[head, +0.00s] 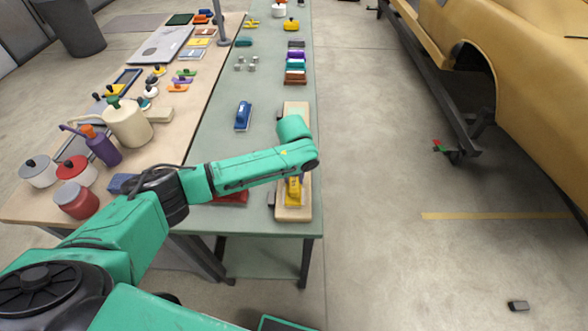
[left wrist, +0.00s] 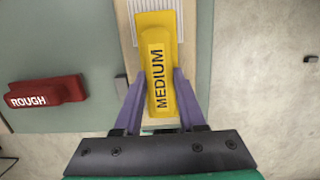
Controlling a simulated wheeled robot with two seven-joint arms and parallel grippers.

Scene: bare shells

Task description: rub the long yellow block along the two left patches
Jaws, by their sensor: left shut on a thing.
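The long yellow block (head: 293,192), marked MEDIUM in the left wrist view (left wrist: 157,60), lies lengthwise over a pale wooden board (head: 294,214) at the table's right edge. My left gripper (left wrist: 158,88) is shut on the block, with one purple finger on each side of its near part. In the head view my arm hides the middle of the board. A pale striped patch (left wrist: 150,8) shows on the board at the block's far end in the left wrist view. Other patches are hidden or cannot be made out. My right gripper is not in view.
A red block (left wrist: 48,92) marked ROUGH lies left of the board. A blue block (head: 243,116) lies farther along the green table (head: 215,125). Several coloured blocks (head: 296,64) stand beyond the board. Pots and a jug (head: 128,123) crowd the wooden table at left.

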